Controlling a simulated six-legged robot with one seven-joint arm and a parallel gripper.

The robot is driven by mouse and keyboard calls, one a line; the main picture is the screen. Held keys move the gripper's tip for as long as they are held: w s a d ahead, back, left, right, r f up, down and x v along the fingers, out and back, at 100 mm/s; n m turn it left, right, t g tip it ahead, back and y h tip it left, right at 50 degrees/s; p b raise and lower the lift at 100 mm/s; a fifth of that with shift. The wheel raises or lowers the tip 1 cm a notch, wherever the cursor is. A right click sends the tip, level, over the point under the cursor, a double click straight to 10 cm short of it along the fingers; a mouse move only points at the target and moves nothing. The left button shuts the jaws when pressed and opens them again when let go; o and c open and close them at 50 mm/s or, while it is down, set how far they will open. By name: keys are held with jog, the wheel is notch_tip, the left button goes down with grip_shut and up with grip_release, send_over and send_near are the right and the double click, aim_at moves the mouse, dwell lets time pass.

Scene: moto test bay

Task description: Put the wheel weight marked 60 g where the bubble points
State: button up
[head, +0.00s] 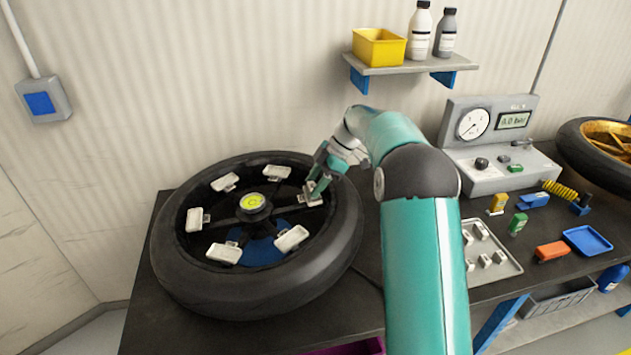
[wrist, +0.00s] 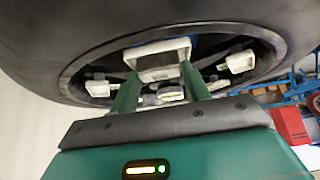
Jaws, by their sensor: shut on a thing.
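The wheel (head: 175,265) lies flat on the bench, with several white pads around the inside of its rim. A yellow-green bubble level (head: 253,202) sits on its hub; its pointing direction is too small to read. My gripper (head: 312,193) is over the upper-right pad (head: 308,199). In the wrist view, my gripper (wrist: 160,75) is shut on a pale wheel weight, at or just above a white pad (wrist: 158,53). The fingers partly hide the weight and no mark on it is legible. Several pale weights stand on a light tray (head: 508,268) right of my arm.
A gauge unit (head: 490,150) stands at the back right, beside a second, gold-rimmed wheel (head: 590,128). An orange block (head: 551,251), a blue tray (head: 587,241) and small tools lie on the right. A shelf (head: 405,68) hangs above. Bare bench shows front left.

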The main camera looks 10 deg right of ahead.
jog(key=o, duration=1.4)
jog(key=shift+r, duration=3.5)
